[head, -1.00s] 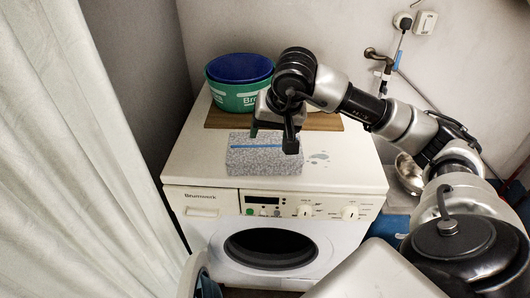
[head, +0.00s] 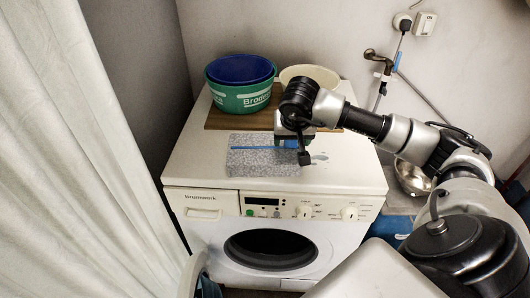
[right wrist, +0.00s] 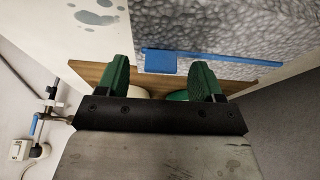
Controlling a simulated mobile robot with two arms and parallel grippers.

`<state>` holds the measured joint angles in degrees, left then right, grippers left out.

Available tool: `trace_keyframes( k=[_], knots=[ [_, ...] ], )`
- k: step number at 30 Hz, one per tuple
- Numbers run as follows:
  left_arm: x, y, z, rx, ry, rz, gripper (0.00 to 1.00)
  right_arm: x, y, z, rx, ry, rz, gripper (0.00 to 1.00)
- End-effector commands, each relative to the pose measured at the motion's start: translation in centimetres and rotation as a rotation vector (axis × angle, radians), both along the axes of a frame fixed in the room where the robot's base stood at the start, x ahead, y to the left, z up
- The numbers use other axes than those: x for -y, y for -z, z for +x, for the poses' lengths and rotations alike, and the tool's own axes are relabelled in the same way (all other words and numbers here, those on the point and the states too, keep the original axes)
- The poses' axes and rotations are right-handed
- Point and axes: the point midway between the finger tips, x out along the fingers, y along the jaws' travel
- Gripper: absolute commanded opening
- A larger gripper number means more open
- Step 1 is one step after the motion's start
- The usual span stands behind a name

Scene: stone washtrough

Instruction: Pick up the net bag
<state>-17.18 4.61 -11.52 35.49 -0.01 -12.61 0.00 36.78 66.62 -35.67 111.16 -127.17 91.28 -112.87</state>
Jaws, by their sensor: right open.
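The net bag (head: 262,160) is a flat, block-like grey-and-white speckled bag with a blue strip across it. It lies on top of the washing machine (head: 335,178), near the middle front. In the right wrist view the bag (right wrist: 245,28) fills the upper right, with its blue strip and a blue tab beyond the fingertips. My right gripper (head: 296,146) is over the bag's right end, apart from it as far as I can tell. Its two green fingers (right wrist: 160,76) are open with nothing between them. My left gripper is not in view.
Behind the bag, a wooden board (head: 228,121) carries a green tub (head: 240,98) with a blue basin (head: 240,68) in it, and a cream bowl (head: 318,74). A tap (head: 378,57) is on the wall. A metal bowl (head: 411,178) stands right of the machine. A curtain (head: 80,170) hangs left.

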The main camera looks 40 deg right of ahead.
Motion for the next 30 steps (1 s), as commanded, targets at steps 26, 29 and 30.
trace_keyframes(
  k=[26, 29, 30],
  knots=[
    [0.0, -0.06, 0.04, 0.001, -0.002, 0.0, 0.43, 0.16, 0.78, 0.28, 0.001, 0.0, 0.0, 0.0],
    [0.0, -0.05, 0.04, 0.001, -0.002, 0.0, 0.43, 0.16, 0.76, 0.28, 0.001, 0.0, 0.0, 0.0],
    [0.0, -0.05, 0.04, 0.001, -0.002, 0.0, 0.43, 0.17, 0.72, 0.29, 0.002, 0.0, 0.0, 0.0]
  ],
)
